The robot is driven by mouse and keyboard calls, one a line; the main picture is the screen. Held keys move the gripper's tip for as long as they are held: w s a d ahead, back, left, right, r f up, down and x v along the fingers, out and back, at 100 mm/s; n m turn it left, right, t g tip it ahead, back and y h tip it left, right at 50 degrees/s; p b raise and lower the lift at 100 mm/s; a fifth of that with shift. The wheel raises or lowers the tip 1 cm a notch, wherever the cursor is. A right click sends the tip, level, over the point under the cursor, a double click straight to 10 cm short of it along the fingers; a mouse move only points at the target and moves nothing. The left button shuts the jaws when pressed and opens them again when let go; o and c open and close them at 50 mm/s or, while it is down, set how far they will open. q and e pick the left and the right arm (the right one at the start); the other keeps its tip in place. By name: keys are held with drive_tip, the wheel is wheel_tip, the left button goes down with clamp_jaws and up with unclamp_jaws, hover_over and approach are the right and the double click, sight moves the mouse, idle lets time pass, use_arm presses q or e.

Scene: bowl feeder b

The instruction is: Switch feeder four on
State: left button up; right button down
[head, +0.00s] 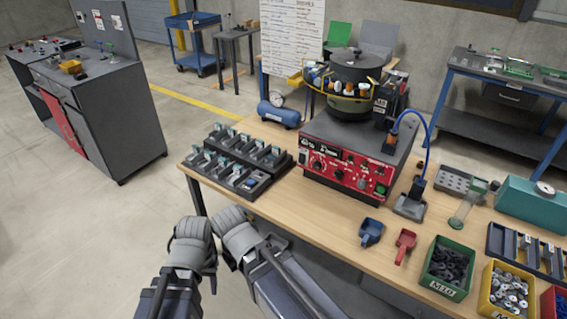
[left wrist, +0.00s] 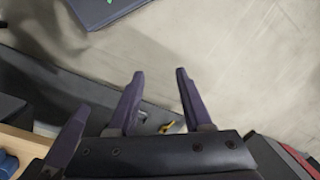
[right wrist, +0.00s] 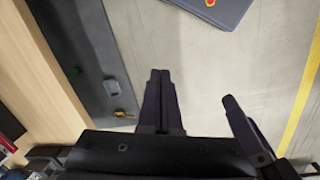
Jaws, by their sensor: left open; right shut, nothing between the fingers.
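A feeder with a red front panel (head: 340,174) stands on the wooden table in the head view, a round bowl (head: 351,88) on top. Its panel carries knobs and buttons; I cannot read a feeder number. Two dark racks (head: 248,185) with rows of small pale-topped units lie left of it; their markings are too small to read. My left gripper (left wrist: 159,72) is open and empty in the left wrist view. My right gripper (right wrist: 160,72) is shut and empty in the right wrist view. Both hang off the table's front left, close together, apart from the feeder. Their fingers are mostly hidden in the head view.
Blue scoop (head: 371,231), red scoop (head: 405,244), green bin (head: 447,268) and yellow bin (head: 506,290) stand front right. A blue cable (head: 427,130) arches beside the feeder. A blue tank (head: 279,115) is behind the racks. Floor at left is free before a grey cabinet (head: 125,120).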

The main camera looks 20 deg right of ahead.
drive_tip(key=shift+w+a, duration=0.2)
